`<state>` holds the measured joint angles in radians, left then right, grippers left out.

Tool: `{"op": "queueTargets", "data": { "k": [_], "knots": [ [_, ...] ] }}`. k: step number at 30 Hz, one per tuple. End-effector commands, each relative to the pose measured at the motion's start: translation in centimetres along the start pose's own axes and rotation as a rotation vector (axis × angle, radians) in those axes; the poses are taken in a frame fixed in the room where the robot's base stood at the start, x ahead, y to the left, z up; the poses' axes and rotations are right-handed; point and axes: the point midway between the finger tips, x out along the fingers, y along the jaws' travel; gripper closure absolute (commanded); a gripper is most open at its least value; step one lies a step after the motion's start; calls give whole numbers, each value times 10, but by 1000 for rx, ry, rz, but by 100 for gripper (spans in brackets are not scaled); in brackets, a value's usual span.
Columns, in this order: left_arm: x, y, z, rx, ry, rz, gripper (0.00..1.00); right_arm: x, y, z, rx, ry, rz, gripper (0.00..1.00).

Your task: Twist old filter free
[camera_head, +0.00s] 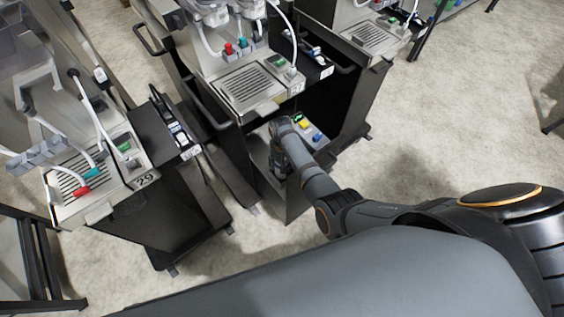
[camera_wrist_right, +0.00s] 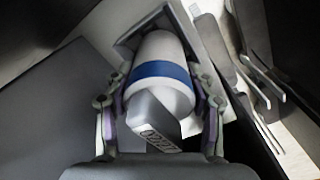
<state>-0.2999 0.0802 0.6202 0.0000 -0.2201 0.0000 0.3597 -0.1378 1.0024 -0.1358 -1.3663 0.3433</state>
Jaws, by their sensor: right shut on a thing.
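The filter (camera_wrist_right: 160,46) shows in the right wrist view as a white cylinder with a blue band. A grey block with dark markings (camera_wrist_right: 152,115) is at its near end. Its far end meets a light grey square bracket (camera_wrist_right: 127,43). My right gripper (camera_wrist_right: 160,92) has a finger on each side of the filter and is shut on it. In the head view my right gripper (camera_head: 278,163) is low in the open bay of the middle dispenser, largely covered by my own wrist. The filter cannot be made out there. My left gripper is in neither view.
The middle dispenser's drip tray (camera_head: 247,87) overhangs the bay. Green, yellow and blue parts (camera_head: 305,125) sit beside my wrist. A dispenser marked 29 (camera_head: 145,180) stands left. Flat metal prongs (camera_wrist_right: 262,85) lie right of the filter. Floor (camera_head: 430,120) at right is clear.

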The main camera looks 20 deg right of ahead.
Motion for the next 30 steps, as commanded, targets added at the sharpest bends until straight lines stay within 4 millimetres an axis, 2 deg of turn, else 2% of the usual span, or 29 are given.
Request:
{"op": "queueTargets", "data": {
  "k": [6, 7, 12, 23, 26, 30],
  "knots": [
    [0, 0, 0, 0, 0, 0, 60, 0, -4, 1, 3, -4, -10, 86],
    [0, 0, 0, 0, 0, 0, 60, 0, -4, 2, 3, -4, -10, 41],
    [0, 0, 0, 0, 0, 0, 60, 0, -3, 1, 2, -3, -7, 19],
    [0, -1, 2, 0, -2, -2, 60, -3, -2, 0, 1, -1, -5, 19],
    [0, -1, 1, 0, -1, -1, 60, -17, -3, 0, 1, 1, -6, 19],
    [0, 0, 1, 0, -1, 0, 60, -51, -2, -1, 2, 3, -7, 19]
  ]
}}
